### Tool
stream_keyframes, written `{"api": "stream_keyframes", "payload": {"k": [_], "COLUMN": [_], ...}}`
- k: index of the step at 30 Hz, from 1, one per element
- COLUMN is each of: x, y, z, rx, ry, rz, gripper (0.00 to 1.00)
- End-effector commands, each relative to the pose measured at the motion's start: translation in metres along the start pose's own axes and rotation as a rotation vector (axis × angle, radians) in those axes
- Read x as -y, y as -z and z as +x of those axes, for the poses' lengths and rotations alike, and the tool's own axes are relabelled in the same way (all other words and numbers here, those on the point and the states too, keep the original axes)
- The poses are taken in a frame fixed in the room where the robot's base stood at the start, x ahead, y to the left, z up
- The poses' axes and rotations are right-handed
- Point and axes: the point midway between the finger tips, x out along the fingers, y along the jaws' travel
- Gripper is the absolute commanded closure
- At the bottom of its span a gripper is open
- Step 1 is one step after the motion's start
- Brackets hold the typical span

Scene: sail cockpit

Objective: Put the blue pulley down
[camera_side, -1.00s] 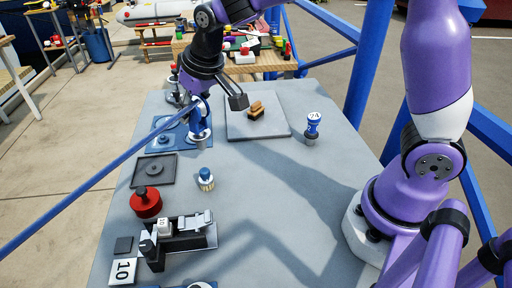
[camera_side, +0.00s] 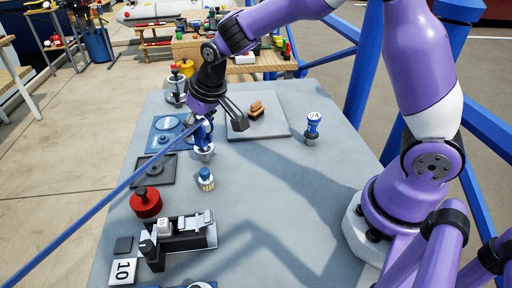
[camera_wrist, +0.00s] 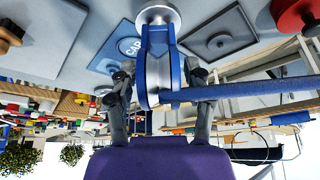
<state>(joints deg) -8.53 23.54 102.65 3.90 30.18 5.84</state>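The blue pulley (camera_side: 203,137) is a slim upright blue piece with a round silver base, near the table's far left. A blue rod or line (camera_side: 110,190) runs from it to the lower left. My gripper (camera_side: 219,122) points down over it. In the wrist view the pulley (camera_wrist: 158,70) stands between the two dark fingers of my gripper (camera_wrist: 160,72), which look closed on its sides; exact contact is hard to see. Whether the silver base touches the table is unclear.
A blue mat (camera_side: 160,139), a dark square plate with a knob (camera_side: 167,166), a blue-topped peg (camera_side: 206,180) and a red knob (camera_side: 146,202) lie around. A grey board (camera_side: 275,128) holds a brown block. A blue numbered piece (camera_side: 313,126) stands right. The table's middle right is clear.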

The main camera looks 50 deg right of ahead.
Motion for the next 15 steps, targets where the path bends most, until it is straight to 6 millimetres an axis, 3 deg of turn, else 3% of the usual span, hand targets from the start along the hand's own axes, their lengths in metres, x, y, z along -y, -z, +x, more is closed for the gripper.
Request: {"api": "stream_keyframes", "payload": {"k": [10, 15], "x": [0.000, 0.000], "y": [0.001, 0.003], "z": [-0.002, -0.024], "rx": [-0.001, -0.005], "ry": [0.000, 0.000], "rz": [0.000, 0.000], "gripper": [0.35, 0.35]}}
